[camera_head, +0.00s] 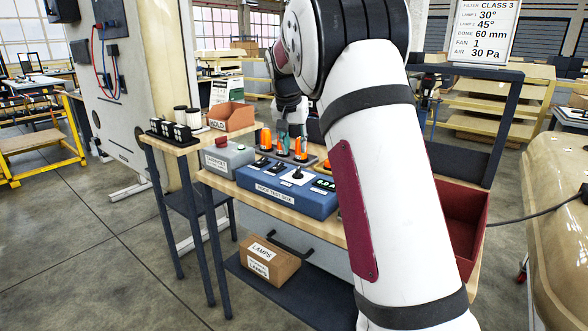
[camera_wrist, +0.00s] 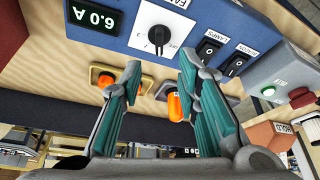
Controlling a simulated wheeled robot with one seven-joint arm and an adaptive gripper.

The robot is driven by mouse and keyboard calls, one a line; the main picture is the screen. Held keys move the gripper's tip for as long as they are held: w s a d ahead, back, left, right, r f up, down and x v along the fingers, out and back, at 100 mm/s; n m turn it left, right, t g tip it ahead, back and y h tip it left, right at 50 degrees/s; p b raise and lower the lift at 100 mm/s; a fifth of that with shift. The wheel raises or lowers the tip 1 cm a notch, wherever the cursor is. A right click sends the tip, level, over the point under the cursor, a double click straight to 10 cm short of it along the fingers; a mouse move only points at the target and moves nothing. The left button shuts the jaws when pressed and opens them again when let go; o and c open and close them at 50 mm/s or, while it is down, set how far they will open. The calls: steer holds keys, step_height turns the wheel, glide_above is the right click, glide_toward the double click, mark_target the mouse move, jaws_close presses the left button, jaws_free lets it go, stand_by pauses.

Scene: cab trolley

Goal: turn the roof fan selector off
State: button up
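The roof fan selector is a black knob on a white square plate (camera_wrist: 157,27), labelled FAN, on the blue test box (camera_head: 287,191). In the wrist view it appears upside down, just beyond my fingertips; the exact knob setting is hard to read. In the head view its white plate (camera_head: 297,175) is small, between the black switches and the ammeter. My gripper (camera_wrist: 160,64) is open, with its two teal-padded fingers spread and nothing between them. It also shows in the head view (camera_head: 291,118), above and behind the test box. I see no contact with the knob.
Orange lamps (camera_head: 266,140) stand just behind the test box, close to my fingers. Two black rocker switches (camera_wrist: 222,57) and a 6.0 A display (camera_wrist: 95,18) flank the selector. A grey button box (camera_head: 228,158) stands left, a red bin (camera_head: 466,208) right.

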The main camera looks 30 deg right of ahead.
mark_target(298, 169)
steer(key=b+x, duration=0.1)
steer(key=x, duration=0.8)
steer(key=shift+d+f, duration=0.1)
steer(key=shift+f, duration=0.15)
jaws_close()
